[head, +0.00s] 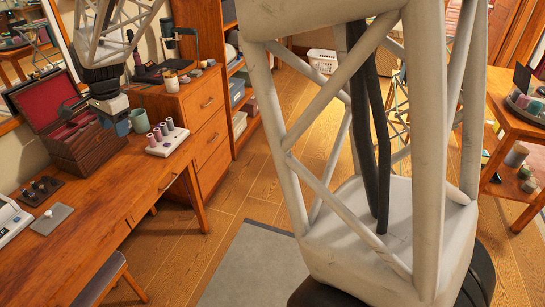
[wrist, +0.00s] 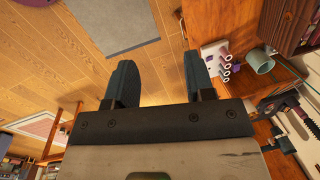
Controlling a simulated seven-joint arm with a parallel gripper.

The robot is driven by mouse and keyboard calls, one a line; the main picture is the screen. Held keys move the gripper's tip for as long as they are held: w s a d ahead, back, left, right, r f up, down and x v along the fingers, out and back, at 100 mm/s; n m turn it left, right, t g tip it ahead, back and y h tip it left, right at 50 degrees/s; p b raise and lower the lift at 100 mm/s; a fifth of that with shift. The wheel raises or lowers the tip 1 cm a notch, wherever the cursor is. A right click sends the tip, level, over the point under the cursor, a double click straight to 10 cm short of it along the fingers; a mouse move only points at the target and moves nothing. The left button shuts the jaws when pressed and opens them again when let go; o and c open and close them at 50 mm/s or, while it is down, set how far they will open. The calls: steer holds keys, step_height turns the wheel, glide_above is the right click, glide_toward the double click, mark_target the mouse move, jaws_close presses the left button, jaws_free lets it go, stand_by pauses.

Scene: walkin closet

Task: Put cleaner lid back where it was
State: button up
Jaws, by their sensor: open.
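A flat grey plate with a small white knob (head: 51,219) lies on the desk at the left in the head view; it looks like the cleaner lid, though I cannot be sure. Beside it, a white device (head: 10,222) is cut off by the left edge and may be the cleaner. My gripper (head: 100,112) is in the air near the jewelry box, away from the plate. In the wrist view, its two dark fingers (wrist: 160,68) are spread apart with nothing between them. Neither plate nor white device is recognizable in the wrist view.
An open wooden jewelry box (head: 85,150) with red lining stands behind the plate. A green mug (head: 144,121) and a white rack of spools (head: 166,141) stand right of it. A dark tray (head: 40,189) with small items lies near the plate. The desk's front right (head: 120,195) is clear.

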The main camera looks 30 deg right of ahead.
steer(key=s+d+r+n, duration=0.3)
steer(key=s+d, duration=0.6)
steer(key=s, duration=0.1)
steer(key=s+d+r+n, duration=0.2)
steer(key=s+d, duration=0.6)
steer(key=s, duration=0.1)
steer(key=s+d+f+n, duration=0.1)
steer(key=s+d, duration=0.2)
steer(key=s, duration=0.4)
steer(key=s+d+f+n+t+h, duration=0.1)
steer(key=s+d+f+n, duration=0.1)
steer(key=s, duration=0.5)
steer(key=s+d+f+n, duration=0.1)
steer(key=s+d+n, duration=0.1)
steer(key=s+d, duration=0.2)
steer(key=s, duration=0.2)
steer(key=shift+s+d+f+h, duration=0.3)
steer(key=shift+s+d+f, duration=0.05)
steer(key=shift+s+d, duration=0.05)
